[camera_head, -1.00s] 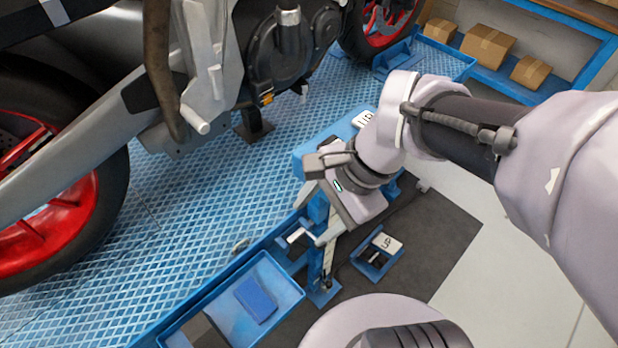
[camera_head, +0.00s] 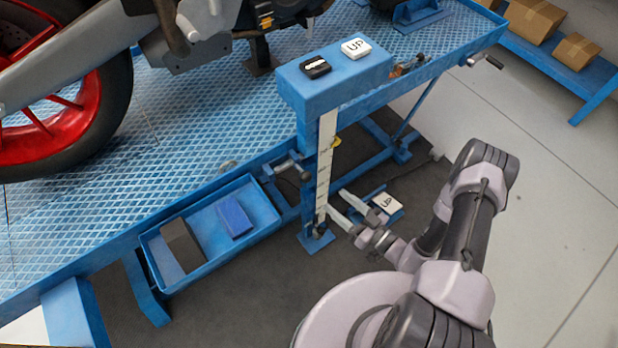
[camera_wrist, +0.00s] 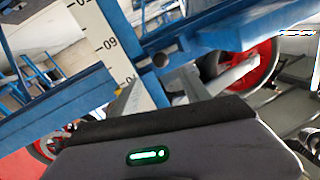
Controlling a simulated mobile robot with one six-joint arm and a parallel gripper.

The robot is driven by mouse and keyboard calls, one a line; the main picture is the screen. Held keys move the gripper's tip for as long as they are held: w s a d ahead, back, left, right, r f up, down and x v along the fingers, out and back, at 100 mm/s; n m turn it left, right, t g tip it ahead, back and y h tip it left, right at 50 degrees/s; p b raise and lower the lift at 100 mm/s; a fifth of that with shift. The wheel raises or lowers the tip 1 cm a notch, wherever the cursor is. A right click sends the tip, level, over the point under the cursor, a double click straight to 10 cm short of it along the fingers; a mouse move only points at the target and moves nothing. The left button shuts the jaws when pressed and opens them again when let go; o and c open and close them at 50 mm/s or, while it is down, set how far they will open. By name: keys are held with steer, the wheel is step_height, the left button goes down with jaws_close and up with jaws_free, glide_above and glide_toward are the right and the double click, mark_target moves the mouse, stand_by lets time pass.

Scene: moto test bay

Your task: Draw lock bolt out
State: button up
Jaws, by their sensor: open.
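My gripper (camera_head: 338,202) is low beside the blue post with the white scale (camera_head: 326,150), its two pale fingers spread and nothing between them. In the wrist view, my gripper (camera_wrist: 158,88) also shows open, with a dark round knob (camera_wrist: 161,60) just beyond the gap between the fingers. The knob sits by a blue beam next to the numbered scale and may be the lock bolt's end; I cannot tell for sure. A grey bolt-like part (camera_head: 287,163) sticks out left of the post in the head view. My gripper looks apart from both.
A blue tray (camera_head: 165,270) holding a blue block (camera_head: 234,219) and a dark block (camera_head: 183,246) is left of the post. The motorcycle lift platform (camera_head: 200,130) is behind. Floor at right is clear.

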mark_target(306, 177)
steer(key=b+x, duration=0.3)
steer(key=x, duration=1)
steer(key=shift+a, duration=0.15)
jaws_close()
stand_by(0.6)
